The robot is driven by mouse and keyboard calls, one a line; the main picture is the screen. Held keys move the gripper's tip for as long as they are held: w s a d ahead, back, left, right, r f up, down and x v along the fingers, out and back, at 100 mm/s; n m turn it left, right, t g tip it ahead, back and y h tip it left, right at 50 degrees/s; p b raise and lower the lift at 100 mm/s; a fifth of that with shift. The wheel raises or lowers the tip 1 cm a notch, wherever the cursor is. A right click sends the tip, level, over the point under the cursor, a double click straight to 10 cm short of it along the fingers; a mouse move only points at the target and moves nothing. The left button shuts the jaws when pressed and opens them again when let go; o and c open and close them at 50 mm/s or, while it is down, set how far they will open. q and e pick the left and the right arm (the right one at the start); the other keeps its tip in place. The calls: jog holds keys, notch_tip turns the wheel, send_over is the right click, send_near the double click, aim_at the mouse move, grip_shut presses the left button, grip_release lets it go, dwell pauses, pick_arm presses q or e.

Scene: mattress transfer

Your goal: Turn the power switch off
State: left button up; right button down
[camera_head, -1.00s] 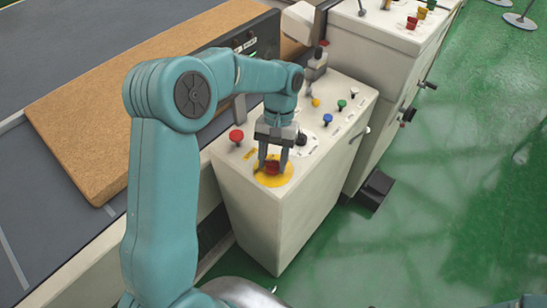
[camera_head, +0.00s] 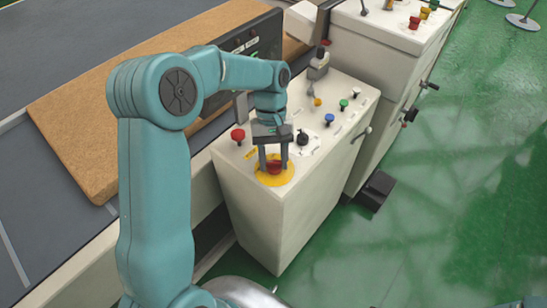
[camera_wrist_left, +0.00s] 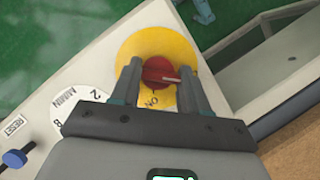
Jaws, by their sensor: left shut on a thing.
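The power switch is a red rotary knob (camera_head: 274,169) on a round yellow plate (camera_head: 273,179) at the near corner of the white control box. My left gripper (camera_head: 274,162) points down, with one finger on each side of the knob, shut on it. In the left wrist view the knob (camera_wrist_left: 158,70) sits between the two fingers, and its white mark points right. The yellow plate (camera_wrist_left: 140,45) carries an ON label below the knob. The rest of its lettering is hidden or unreadable. My right gripper is not in view.
The white control box (camera_head: 285,215) also carries a red button (camera_head: 237,134), a black dial (camera_head: 302,138) and a blue button (camera_head: 329,118). A brown mattress (camera_head: 110,105) lies on the grey conveyor at left. Green floor (camera_head: 440,200) is open at right.

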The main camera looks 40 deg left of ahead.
pick_arm(q)
jog(key=shift+w+a+r, duration=0.1)
jog(key=o, duration=1.1)
jog(key=shift+c, duration=0.2)
jog(key=p+v, duration=0.1)
jog(key=v, duration=1.5)
jog(key=shift+r, duration=0.15)
